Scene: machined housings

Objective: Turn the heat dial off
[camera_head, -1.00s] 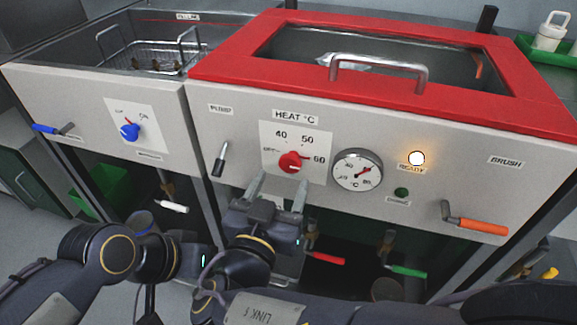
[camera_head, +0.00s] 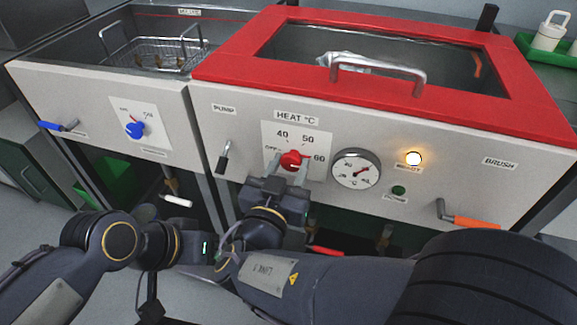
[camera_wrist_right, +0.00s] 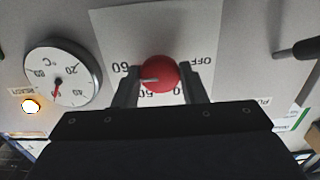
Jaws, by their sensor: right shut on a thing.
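The red heat dial (camera_head: 291,160) sits on a white scale plate marked OFF, 40, 50 and 60, under a HEAT °C label. My right gripper (camera_head: 287,174) is at the dial from below, its two fingers on either side of the knob. In the right wrist view, the dial (camera_wrist_right: 160,73) sits between the fingers (camera_wrist_right: 159,85), and its white pointer line points toward the 60 side. The gripper is shut on the dial, and its fingers partly hide the plate. My left arm comes in at the lower left; I cannot make out its gripper.
A round temperature gauge (camera_head: 356,169) is right of the dial, beside a lit READY lamp (camera_head: 413,158). A black pump lever (camera_head: 223,157) is on the left. A blue dial (camera_head: 135,130) is on the neighbouring panel. An orange-handled lever (camera_head: 470,221) is at the right.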

